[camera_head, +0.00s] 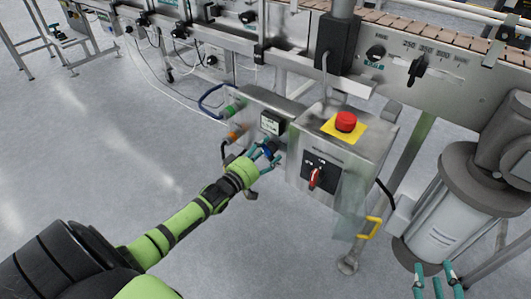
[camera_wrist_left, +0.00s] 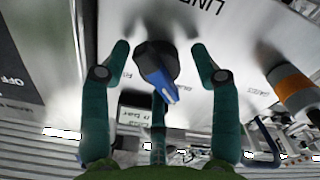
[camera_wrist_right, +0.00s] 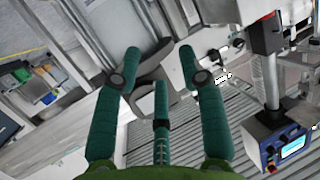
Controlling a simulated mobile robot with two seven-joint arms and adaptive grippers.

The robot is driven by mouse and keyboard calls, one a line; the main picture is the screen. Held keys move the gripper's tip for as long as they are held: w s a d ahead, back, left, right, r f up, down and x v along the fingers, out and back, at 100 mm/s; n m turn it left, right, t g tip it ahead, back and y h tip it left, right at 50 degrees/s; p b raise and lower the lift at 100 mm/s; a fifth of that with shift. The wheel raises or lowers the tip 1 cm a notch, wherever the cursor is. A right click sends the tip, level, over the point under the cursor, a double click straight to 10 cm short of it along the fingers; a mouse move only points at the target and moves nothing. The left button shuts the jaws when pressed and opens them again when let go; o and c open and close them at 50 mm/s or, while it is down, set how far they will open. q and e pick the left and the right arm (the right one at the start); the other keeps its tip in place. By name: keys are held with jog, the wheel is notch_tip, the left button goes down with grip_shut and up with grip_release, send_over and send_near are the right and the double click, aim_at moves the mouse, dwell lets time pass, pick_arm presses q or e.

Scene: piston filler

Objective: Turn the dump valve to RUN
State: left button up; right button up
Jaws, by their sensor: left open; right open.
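A black rotary knob with a blue lever handle (camera_wrist_left: 155,72), which I take for the dump valve, sits on a grey panel in the left wrist view. Its blue end points down and slightly right there. Small labels surround it, too small to read surely. My left gripper (camera_wrist_left: 160,50) is open, its teal fingers on either side of the knob; I cannot tell whether they touch it. In the head view my left gripper (camera_head: 264,158) is at this panel, partly hiding the blue handle. My right gripper (camera_head: 436,283) is open and empty at the lower right.
Right of the panel stands a steel box with a red emergency button (camera_head: 346,121) and a red rotary switch (camera_head: 314,178). A display (camera_head: 271,123) is above the left gripper. A yellow handle (camera_head: 371,228) and a motor (camera_head: 440,220) stand further right. Floor at left is clear.

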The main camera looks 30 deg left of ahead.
pick_arm(q)
jog(key=c, duration=1.1)
jog(key=shift+c, duration=0.2)
pick_arm(e)
jog(key=shift+f, duration=0.1)
pick_arm(q)
jog(key=m+p, duration=0.2)
jog(key=m, duration=0.1)
jog(key=shift+r+m, duration=0.2)
jog(key=shift+m, duration=0.1)
jog(key=m+p, duration=0.1)
jog(key=m, duration=0.3)
jog(key=shift+m+p, duration=0.45)
jog(key=shift+m, duration=0.75)
jog(key=m, duration=0.2)
jog(key=shift+m, duration=0.3)
jog(key=m, duration=0.3)
jog(key=shift+m, duration=1)
pick_arm(e)
jog(key=s+d+f+g+h, duration=0.1)
jog(key=s+d+f+g, duration=0.2)
jog(key=s+f+g, duration=0.2)
jog(key=s+d+f+m+g+h, duration=0.1)
jog(key=s+d+f+g+h, duration=0.1)
jog(key=s+d+f+g, duration=0.2)
jog(key=shift+s+f+g, duration=1.2)
jog(key=shift+s+f, duration=0.95)
jog(key=shift+f, duration=1.15)
pick_arm(q)
jog(key=shift+m, duration=0.3)
